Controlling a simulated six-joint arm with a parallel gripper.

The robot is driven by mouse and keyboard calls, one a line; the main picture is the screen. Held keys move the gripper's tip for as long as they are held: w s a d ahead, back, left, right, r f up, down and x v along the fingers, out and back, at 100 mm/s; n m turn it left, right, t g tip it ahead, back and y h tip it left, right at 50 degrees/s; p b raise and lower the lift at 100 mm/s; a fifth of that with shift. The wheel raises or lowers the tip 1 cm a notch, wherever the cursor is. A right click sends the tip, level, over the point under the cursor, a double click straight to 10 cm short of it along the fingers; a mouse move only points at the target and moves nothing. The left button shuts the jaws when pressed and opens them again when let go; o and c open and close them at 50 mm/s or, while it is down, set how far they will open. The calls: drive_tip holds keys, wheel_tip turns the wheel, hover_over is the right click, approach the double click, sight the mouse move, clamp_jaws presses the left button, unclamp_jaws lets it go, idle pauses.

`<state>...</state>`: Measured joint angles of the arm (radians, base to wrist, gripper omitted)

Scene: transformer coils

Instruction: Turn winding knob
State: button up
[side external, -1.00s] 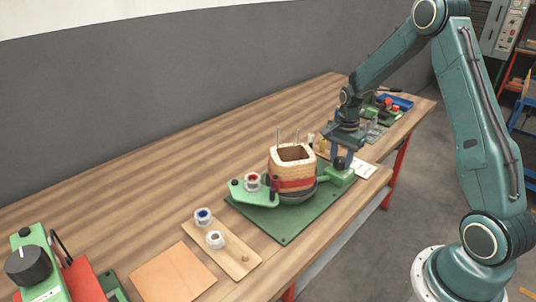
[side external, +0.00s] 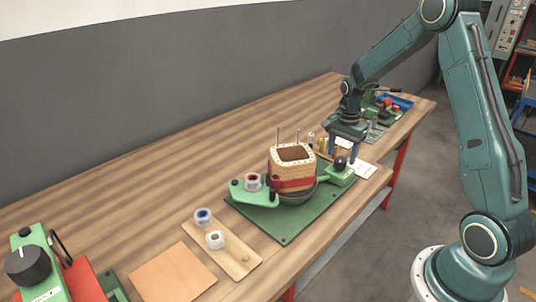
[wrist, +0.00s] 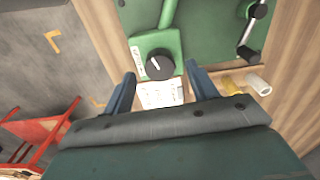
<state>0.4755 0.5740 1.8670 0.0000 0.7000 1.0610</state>
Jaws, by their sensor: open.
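The winding knob (wrist: 160,65) is a round black dial with a white pointer line, on a green block (wrist: 157,42). In the side view the knob (side external: 340,164) stands on the green block at the right end of the coil fixture. My gripper (side external: 342,155) is open above and just behind the knob, with nothing between its fingers. In the wrist view, the two blue fingers of my gripper (wrist: 160,75) stand apart on either side of the knob, which appears slightly ahead of the gap. No contact with the knob shows.
The wound coil (side external: 292,168) stands on a green baseplate (side external: 285,236) left of the knob, with upright rods behind it. A white card (side external: 364,169) lies beside the block. Small yellow and white cylinders (wrist: 243,84) lie near the right finger. A wooden spool tray (side external: 237,266) is at front left.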

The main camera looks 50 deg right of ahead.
sight(341, 159)
wheel_tip(341, 159, up, 11)
drive_tip(key=shift+r, duration=0.2)
idle(0.3)
drive_tip(key=s+a+r+n+t, duration=0.3)
drive_tip(key=s+a+r+n, duration=0.6)
drive_tip(key=a, duration=0.3)
drive_tip(key=s+a+n+t, duration=0.2)
drive_tip(key=s+a+n, duration=0.6)
drive_tip(key=s, duration=0.5)
drive_tip(key=shift+a+r+n+t, duration=0.25)
drive_tip(key=shift+r+n+t, duration=0.05)
drive_tip(key=shift+r, duration=0.15)
